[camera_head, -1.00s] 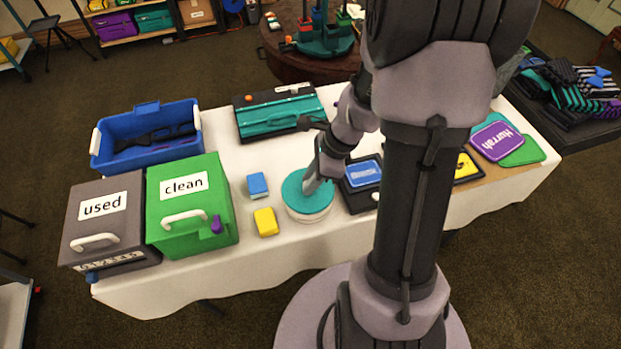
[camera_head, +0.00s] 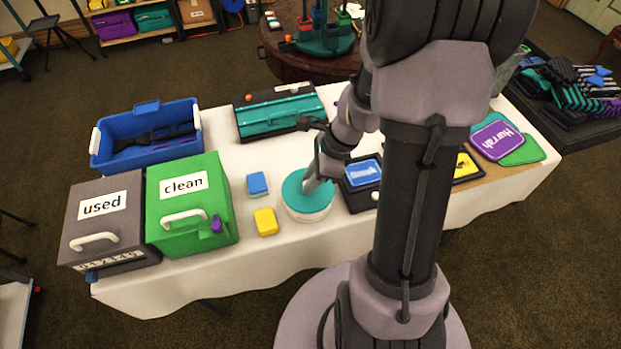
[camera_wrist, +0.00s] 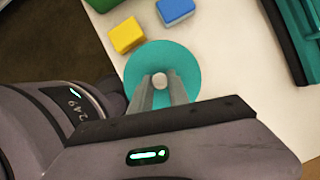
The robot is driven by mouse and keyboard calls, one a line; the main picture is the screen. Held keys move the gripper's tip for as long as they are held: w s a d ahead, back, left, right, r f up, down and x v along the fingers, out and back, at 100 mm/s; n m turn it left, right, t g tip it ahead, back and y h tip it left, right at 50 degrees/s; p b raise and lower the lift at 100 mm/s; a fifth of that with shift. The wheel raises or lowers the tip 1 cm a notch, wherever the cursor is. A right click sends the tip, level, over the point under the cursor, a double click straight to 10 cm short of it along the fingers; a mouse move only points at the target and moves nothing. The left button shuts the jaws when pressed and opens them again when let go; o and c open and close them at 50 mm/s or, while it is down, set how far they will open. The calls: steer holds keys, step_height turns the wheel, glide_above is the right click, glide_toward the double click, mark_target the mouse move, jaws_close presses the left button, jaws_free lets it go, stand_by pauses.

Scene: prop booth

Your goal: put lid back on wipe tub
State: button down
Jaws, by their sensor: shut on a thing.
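The teal round lid (camera_head: 296,191) sits on top of the white wipe tub (camera_head: 309,215) near the middle of the white table. The lid looks about level and centred on the tub. In the wrist view the teal lid (camera_wrist: 185,66) shows as a disc with a pale knob (camera_wrist: 160,81) at its middle. My gripper (camera_wrist: 160,84) is shut on the knob, and the head view shows it (camera_head: 312,184) reaching down onto the lid from the right. The tub is hidden under the lid in the wrist view, and my fingers cover part of the lid.
A blue block (camera_head: 257,184) and a yellow block (camera_head: 265,222) lie left of the tub. Left of them stand a green "clean" box (camera_head: 190,215) and a grey "used" box (camera_head: 104,215). A black case with a blue label (camera_head: 362,195) stands close on the right.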

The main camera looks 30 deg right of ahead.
stand_by(0.3)
steer(key=c, duration=0.7)
jaws_free()
step_height(320, 180, up, 7)
steer(key=p, duration=0.6)
steer(key=shift+c, duration=0.3)
jaws_close()
stand_by(0.5)
steer(key=shift+f, duration=0.25)
stand_by(0.3)
steer(key=shift+f+b, duration=2.4)
steer(key=shift+f, duration=0.35)
